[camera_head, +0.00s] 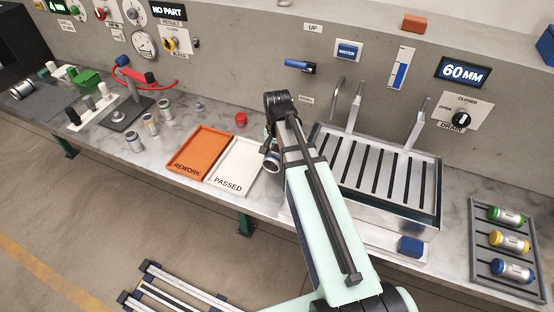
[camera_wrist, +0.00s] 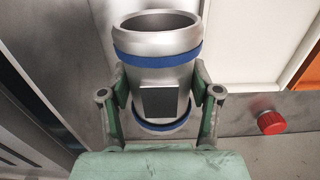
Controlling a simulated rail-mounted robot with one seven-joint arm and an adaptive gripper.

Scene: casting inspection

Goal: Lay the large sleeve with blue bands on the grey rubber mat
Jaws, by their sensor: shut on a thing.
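My gripper (camera_wrist: 155,105) is shut on the large sleeve with blue bands (camera_wrist: 158,75), a silver open-ended tube with a blue band near each end. In the head view the sleeve (camera_head: 271,161) shows only in part behind my arm, by the right edge of the white tray. My gripper is mostly hidden there. The grey rubber mat (camera_head: 38,112) appears to be the dark flat sheet at the far left of the bench. A silver cylinder (camera_head: 22,89) lies near its back left edge.
The white PASSED tray (camera_head: 234,172) and orange REWORK tray (camera_head: 201,150) are empty. Small sleeves (camera_head: 151,125), a gauge stand (camera_head: 125,114) and a red clamp (camera_head: 137,76) stand between them and the mat. A slatted sink (camera_head: 372,170) is on the right. A red knob (camera_head: 241,119) is behind the trays.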

